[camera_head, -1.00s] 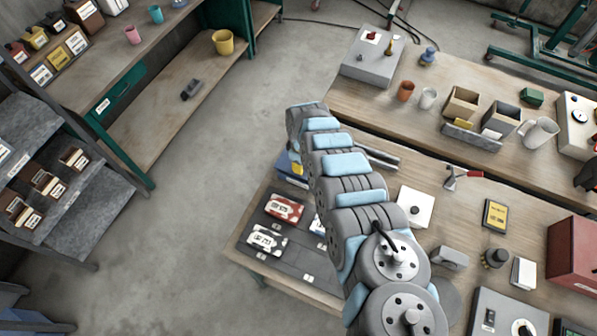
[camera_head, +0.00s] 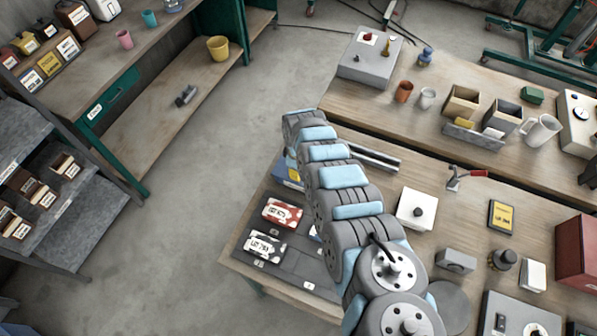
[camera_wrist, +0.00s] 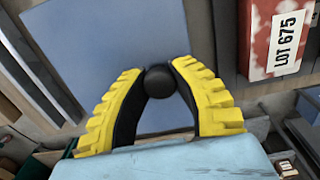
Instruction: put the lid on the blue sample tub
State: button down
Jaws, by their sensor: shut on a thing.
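In the wrist view the two yellow ribbed fingers of my gripper (camera_wrist: 160,78) are shut on a round black knob (camera_wrist: 159,84). The knob sits on a flat blue-grey square lid (camera_wrist: 95,45), which fills the upper left of that view. In the head view a blue object (camera_head: 283,168), seemingly the blue sample tub, shows beside the far end of my arm on the table's left part. My arm hides most of it and my gripper there. I cannot tell whether the lid touches the tub.
A red-and-white lot box (camera_head: 282,213) and a black-and-white one (camera_head: 265,246) lie close by on a dark mat. The red box also shows right of my fingers (camera_wrist: 283,42). A white square piece with a dark knob (camera_head: 417,209) lies right of my arm.

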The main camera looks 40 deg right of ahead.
jog(key=shift+f, duration=0.25)
jog(key=c, duration=0.9)
grip_release()
jog(key=shift+r, duration=0.1)
jog(key=shift+w+d+r, duration=0.1)
jog(key=shift+r, duration=1)
jog(key=shift+r+p, duration=0.3)
jog(key=shift+r, duration=4.75)
